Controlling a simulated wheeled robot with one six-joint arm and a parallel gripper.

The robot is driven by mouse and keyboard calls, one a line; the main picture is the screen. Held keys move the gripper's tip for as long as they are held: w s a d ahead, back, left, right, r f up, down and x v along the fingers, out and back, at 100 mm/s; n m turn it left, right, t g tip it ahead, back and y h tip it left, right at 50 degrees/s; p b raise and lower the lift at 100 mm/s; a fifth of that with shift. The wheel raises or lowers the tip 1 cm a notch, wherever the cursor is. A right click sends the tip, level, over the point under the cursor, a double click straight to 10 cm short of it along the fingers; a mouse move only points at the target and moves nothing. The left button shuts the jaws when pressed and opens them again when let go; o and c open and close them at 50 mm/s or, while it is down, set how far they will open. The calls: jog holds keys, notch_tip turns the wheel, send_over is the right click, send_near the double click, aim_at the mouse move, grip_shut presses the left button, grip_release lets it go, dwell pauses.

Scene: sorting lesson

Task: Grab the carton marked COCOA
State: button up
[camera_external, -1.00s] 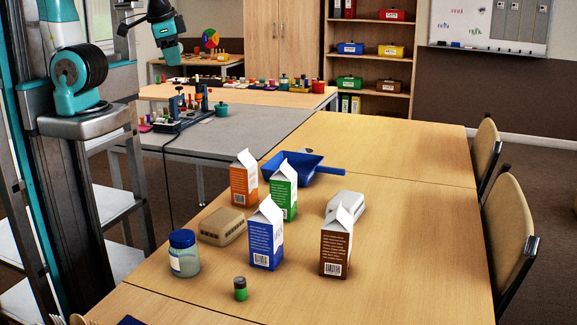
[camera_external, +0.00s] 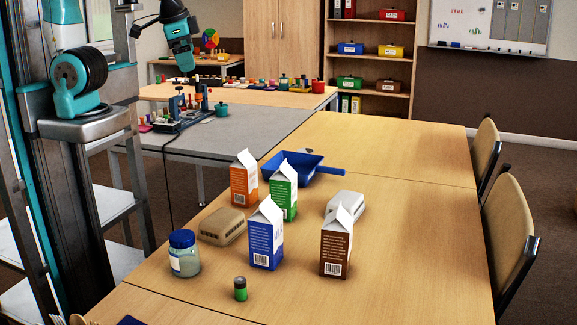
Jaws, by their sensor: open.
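Several gable-topped cartons stand upright on the wooden table: a brown one (camera_external: 336,246), a blue one (camera_external: 265,236), a green one (camera_external: 283,190) and an orange one (camera_external: 243,182). The word COCOA cannot be read on any of them; the brown carton is nearest the front right, with small print and a barcode facing the camera. My gripper (camera_external: 186,67) is at the upper left, high above and far from the cartons. It is open, with nothing seen in it; its fingers are small and hard to make out.
Near the cartons are a blue-lidded jar (camera_external: 185,256), a small green container (camera_external: 240,289), a beige box (camera_external: 222,226), a white box (camera_external: 347,202) and a blue dustpan (camera_external: 291,168). The table right of the brown carton is clear. Chairs (camera_external: 508,232) stand along the right edge.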

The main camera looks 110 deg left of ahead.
jog(key=w+d+f+m+t+h+b, duration=0.15)
jog(key=w+f, duration=0.25)
jog(key=w, duration=0.6)
jog(key=w+d+f+m+t+b, duration=0.1)
jog(key=w+f+m+b, duration=0.15)
jog(key=w, duration=0.65)
jog(key=m+t+h+b, duration=0.1)
jog(key=m+h+b, duration=0.1)
send_near(342, 215)
jog(key=p+x, duration=0.2)
jog(key=x, duration=0.2)
jog(key=shift+s+d+f, duration=0.1)
jog(key=shift+f, duration=0.15)
jog(key=shift+t, duration=0.25)
jog(key=shift+p+x, duration=1)
jog(key=shift+x, duration=2.15)
jog(key=shift+s, duration=0.15)
jog(key=c, duration=1.2)
